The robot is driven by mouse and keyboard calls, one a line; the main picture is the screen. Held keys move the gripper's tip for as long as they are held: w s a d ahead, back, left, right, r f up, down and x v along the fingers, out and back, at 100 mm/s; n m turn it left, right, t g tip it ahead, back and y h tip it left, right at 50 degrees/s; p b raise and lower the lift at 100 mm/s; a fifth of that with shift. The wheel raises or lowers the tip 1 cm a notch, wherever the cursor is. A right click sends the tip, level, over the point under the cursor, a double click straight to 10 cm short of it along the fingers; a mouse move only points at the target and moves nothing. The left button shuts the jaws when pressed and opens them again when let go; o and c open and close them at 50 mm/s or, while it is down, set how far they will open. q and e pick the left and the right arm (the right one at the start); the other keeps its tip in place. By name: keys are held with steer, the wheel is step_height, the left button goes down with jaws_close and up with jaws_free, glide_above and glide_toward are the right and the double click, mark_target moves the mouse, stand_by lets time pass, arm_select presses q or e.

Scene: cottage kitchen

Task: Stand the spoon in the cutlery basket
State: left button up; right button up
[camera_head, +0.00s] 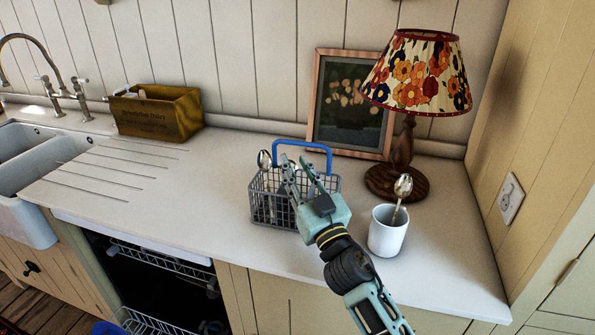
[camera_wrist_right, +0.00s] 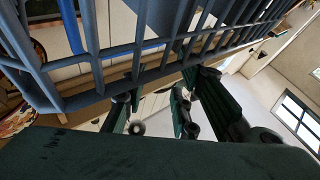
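The grey wire cutlery basket (camera_head: 262,208) with a blue handle (camera_head: 303,145) stands on the counter; its bars fill the upper part of the right wrist view (camera_wrist_right: 150,62). A metal spoon (camera_head: 264,160) stands bowl up in its left part, its lower end hidden by the wires. Another metal spoon (camera_head: 402,188) leans bowl up in a white mug (camera_head: 387,236). My right gripper (camera_head: 299,170) is at the basket's right part, its two fingers apart with no object clearly between them. In the wrist view the fingers (camera_wrist_right: 165,100) are below the bars. My left gripper is not in view.
A flowered lamp (camera_head: 418,72) and a framed picture (camera_head: 347,105) stand behind the basket. A wooden crate (camera_head: 156,112) and the sink (camera_head: 22,160) are at the left. The counter (camera_head: 150,200) left of the basket is clear. An open dishwasher (camera_head: 150,285) lies below.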

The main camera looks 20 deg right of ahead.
steer(key=shift+f, duration=0.1)
steer(key=s+d+f, duration=0.1)
steer(key=s+d, duration=0.1)
steer(key=s, duration=1.4)
steer(key=shift+s+f, duration=0.3)
